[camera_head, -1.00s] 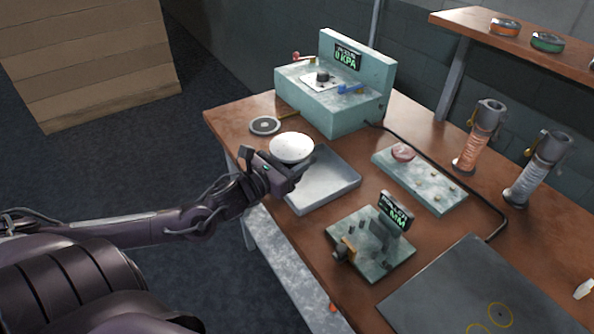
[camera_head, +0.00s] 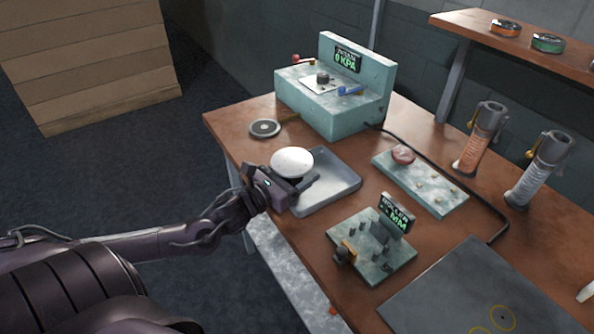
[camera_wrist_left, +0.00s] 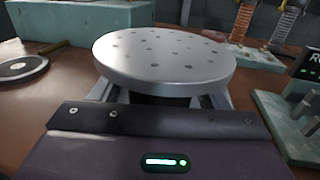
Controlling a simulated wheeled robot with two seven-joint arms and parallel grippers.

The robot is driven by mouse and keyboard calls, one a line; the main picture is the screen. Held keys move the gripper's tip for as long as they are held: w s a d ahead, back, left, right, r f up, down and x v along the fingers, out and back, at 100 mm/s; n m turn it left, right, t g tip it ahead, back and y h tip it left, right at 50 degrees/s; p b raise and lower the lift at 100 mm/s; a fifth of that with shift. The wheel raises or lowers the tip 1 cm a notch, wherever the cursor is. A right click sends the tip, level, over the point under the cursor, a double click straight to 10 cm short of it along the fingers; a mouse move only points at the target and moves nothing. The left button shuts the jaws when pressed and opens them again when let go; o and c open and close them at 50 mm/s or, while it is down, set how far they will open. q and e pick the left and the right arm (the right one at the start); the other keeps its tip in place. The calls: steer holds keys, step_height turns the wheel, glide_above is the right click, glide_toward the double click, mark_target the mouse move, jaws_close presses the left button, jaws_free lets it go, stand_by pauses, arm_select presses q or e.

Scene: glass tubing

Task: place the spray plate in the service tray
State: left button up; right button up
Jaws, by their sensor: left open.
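The spray plate, a pale round disc with small holes (camera_head: 292,162), is over the left part of the shallow metal service tray (camera_head: 340,187). In the left wrist view the plate (camera_wrist_left: 165,58) fills the middle and looks nearly level. My left gripper (camera_head: 300,186) is open, low at the plate's near side. Its fingers show on either side beneath the plate, around a dark part under it. The plate hides the fingertips and its own underside, so I cannot tell whether it touches the tray floor. My right gripper is not in view.
A teal pressure box (camera_head: 335,100) stands behind the tray, with a dark round pad (camera_head: 265,128) to its left. A roller fixture (camera_head: 371,245) is close in front on the right. A teal board (camera_head: 420,181) lies right of the tray; a black cable runs behind it.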

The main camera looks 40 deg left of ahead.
arm_select(q)
steer(key=shift+r, duration=0.15)
steer(key=shift+s, duration=0.4)
steer(key=s+a+p, duration=0.2)
steer(key=s+p, duration=0.1)
steer(key=s, duration=0.8)
steer(key=shift+a, duration=0.2)
